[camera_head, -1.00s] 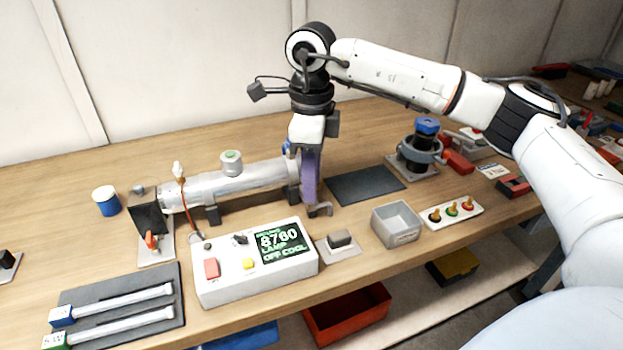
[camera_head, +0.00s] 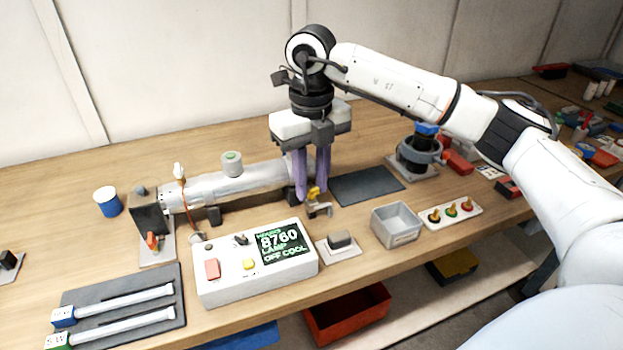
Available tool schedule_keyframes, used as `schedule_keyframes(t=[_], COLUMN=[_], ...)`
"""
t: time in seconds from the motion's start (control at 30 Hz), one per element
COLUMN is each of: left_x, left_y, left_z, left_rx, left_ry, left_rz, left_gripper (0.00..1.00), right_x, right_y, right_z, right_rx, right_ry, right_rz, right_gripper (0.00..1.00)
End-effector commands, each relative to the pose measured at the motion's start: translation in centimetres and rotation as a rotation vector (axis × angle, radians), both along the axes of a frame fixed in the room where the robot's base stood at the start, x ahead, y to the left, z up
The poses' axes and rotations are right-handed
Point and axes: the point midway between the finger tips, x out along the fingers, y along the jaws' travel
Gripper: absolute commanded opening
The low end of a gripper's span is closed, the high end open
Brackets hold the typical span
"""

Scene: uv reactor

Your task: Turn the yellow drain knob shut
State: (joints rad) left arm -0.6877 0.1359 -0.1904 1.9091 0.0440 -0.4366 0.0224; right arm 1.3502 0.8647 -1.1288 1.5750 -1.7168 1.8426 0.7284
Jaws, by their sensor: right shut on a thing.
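The yellow drain knob (camera_head: 314,192) sits low at the right end of the silver reactor tube (camera_head: 235,184), above a small grey spout. My right gripper (camera_head: 312,192) points straight down there. Its two purple fingers stand on either side of the knob and are shut on it. The fingers hide part of the knob and the tube's right end, so the knob's exact angle is hard to tell. My left gripper is not in view.
A white control box (camera_head: 256,262) with a lit display stands in front of the tube. A grey bin (camera_head: 396,225), a dark mat (camera_head: 365,185) and a blue-topped clamp stand (camera_head: 414,158) are to the right. Two lamp tubes lie on a dark mat (camera_head: 160,318) at front left.

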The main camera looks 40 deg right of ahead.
Motion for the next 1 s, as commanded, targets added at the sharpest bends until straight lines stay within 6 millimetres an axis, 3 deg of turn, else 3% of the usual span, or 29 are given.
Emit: schedule_keyframes(t=[0.4, 0.9, 0.93, 1.0], left_x=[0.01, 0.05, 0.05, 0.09], left_y=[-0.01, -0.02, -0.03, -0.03], left_z=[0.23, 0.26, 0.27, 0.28], left_rx=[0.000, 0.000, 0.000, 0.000], left_ry=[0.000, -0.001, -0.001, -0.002], left_rz=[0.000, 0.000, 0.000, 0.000], left_gripper=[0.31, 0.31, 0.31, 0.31], right_x=[0.12, 0.16, 0.16, 0.14], right_y=[-0.06, -0.07, -0.07, -0.06], right_z=[0.21, 0.23, 0.23, 0.21], right_rx=[0.000, 0.000, 0.000, 0.000], right_ry=[-0.006, -0.007, -0.007, -0.006], right_rz=[-0.168, -0.186, -0.186, -0.185], right_gripper=[0.03, 0.03, 0.28, 0.33])
